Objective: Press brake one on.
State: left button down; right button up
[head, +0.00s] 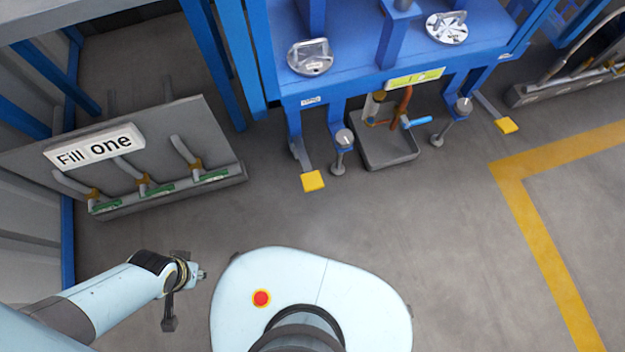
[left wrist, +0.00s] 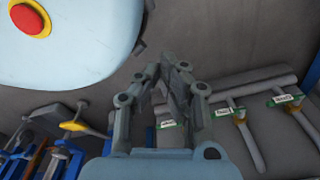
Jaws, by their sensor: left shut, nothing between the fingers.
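A yellow foot pedal (head: 313,180) sticks out low from the front of the blue frame, left of the grey tray. A second yellow pedal (head: 507,125) is at the frame's right side. I cannot read which is brake one. A yellow pedal (left wrist: 74,126) also shows at the lower left of the left wrist view. My left gripper (head: 203,274) is shut and empty, beside my base, well short of the pedals. Its fingers (left wrist: 167,72) meet in the left wrist view. My right gripper is not in view.
The blue frame (head: 375,80) carries two round metal fixtures. Knobbed posts (head: 342,138) and a grey tray (head: 387,150) stand below it. A panel marked "Fill one" (head: 94,146) with several valves is at left. Floor between my base and the frame is clear.

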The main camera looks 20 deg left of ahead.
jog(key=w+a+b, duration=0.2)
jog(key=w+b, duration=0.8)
jog(key=b, duration=0.1)
pick_arm(q)
jog(key=w+d+n+h+b, duration=0.1)
jog(key=w+d+n, duration=0.4)
jog(key=w, duration=0.6)
jog(key=w+d+f+n+h+b, duration=0.1)
jog(key=w+d+n, duration=0.3)
jog(key=w, duration=0.7)
jog(key=w+d+f+n+h+b, duration=0.1)
jog(key=w+d+n+b, duration=0.2)
jog(key=w, duration=0.9)
jog(key=shift+d+n+b, duration=0.35)
jog(key=shift+d+n, duration=1)
jog(key=shift+n, duration=0.65)
jog(key=shift+r, duration=0.25)
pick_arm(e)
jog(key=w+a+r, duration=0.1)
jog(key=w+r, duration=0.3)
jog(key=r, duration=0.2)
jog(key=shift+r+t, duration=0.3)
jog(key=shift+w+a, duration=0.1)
